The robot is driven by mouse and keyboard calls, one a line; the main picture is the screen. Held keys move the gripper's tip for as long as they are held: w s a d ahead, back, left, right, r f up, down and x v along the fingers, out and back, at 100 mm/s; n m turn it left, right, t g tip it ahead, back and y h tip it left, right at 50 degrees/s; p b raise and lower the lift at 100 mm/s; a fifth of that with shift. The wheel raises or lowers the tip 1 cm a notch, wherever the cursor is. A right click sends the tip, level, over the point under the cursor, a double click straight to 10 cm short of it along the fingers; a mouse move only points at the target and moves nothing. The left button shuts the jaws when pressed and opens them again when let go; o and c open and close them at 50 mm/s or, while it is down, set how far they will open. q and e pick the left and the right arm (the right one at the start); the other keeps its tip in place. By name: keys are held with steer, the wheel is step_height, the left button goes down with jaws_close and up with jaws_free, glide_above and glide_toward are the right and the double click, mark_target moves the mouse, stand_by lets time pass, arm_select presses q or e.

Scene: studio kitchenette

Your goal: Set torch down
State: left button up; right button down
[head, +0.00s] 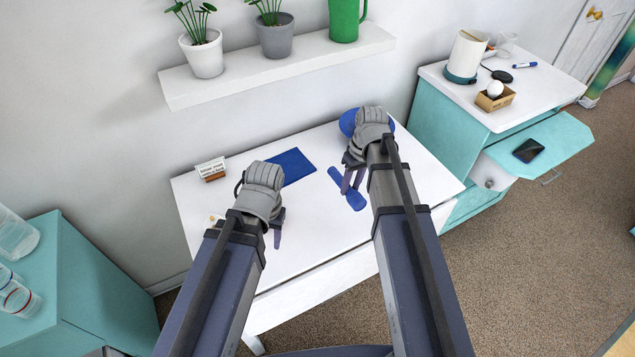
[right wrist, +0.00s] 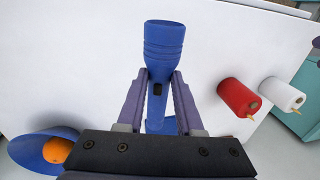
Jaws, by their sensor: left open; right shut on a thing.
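The blue torch (head: 347,190) shows over the white table (head: 310,235) in the head view, slanting from upper left to lower right. My right gripper (head: 352,181) is shut on its narrower body. In the right wrist view the torch (right wrist: 164,45) lies between the two purple fingers, its wide ribbed end beyond them and a dark switch on its side. I cannot tell whether it touches the tabletop. My left gripper (head: 279,228) is open and empty over the left part of the table.
A blue flat mat or book (head: 291,166) and a small card holder (head: 211,169) lie at the table's back. A blue dish (right wrist: 30,150) holds an orange (right wrist: 57,151). A shelf (head: 280,62) hangs above.

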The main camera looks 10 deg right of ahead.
steer(key=shift+d, duration=0.15)
steer(key=shift+f+b, duration=0.25)
steer(key=shift+b, duration=0.1)
arm_select(q)
step_height(320, 180, down, 6)
steer(key=b, duration=0.5)
steer(key=shift+d+f+b, duration=0.1)
steer(key=shift+f+b, duration=0.1)
steer(key=shift+b, duration=0.15)
arm_select(e)
step_height(320, 180, down, 6)
steer(key=shift+r, duration=0.15)
arm_select(q)
step_height(320, 180, down, 4)
steer(key=b, duration=0.3)
steer(key=shift+r+b, duration=0.15)
steer(key=shift+b, duration=0.2)
arm_select(e)
step_height(320, 180, down, 4)
steer(key=shift+r, duration=0.15)
steer(key=c, duration=0.6)
jaws_free()
steer(key=shift+o, duration=0.2)
